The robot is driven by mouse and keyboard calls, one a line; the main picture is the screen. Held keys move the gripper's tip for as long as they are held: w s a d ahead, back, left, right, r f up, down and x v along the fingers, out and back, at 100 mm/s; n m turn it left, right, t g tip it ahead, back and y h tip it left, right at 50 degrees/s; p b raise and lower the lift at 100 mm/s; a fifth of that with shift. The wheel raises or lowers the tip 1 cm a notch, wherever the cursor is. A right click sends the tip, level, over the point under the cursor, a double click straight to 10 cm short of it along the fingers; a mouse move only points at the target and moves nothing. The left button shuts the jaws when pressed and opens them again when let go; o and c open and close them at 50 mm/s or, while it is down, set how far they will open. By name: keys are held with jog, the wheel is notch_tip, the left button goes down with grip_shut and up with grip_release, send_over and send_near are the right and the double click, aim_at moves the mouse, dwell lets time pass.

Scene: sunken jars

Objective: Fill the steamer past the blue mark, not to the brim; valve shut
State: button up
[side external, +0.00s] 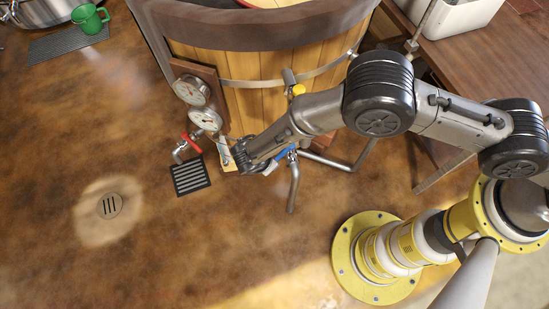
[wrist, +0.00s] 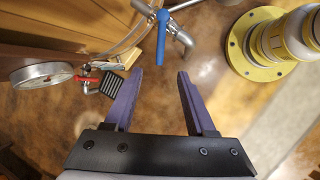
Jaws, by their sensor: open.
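The steamer (side external: 262,105) is a wooden-staved tub with a metal band, at the top middle of the side view. A blue-handled valve (side external: 279,159) is on piping at its foot; its blue lever (wrist: 161,36) shows just beyond my fingertips in the wrist view. A red valve handle (side external: 191,143) is lower left of the tub, also in the wrist view (wrist: 87,79). My gripper (wrist: 169,73) is open and empty, apart from the blue lever; in the side view its end is beside the tub's foot. The water level and blue mark cannot be made out.
Two dial gauges (side external: 192,90) (side external: 206,119) are on the tub's left side. A slotted grate (side external: 191,176) lies below the red valve. A floor drain (side external: 110,205) is further left. A green mug (side external: 90,19) is on a dark mat (side external: 66,43).

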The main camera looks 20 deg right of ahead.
jog(key=x, duration=1.5)
jog(key=shift+s+a, duration=0.15)
jog(key=shift+c, duration=0.3)
grip_shut()
dwell(0.6)
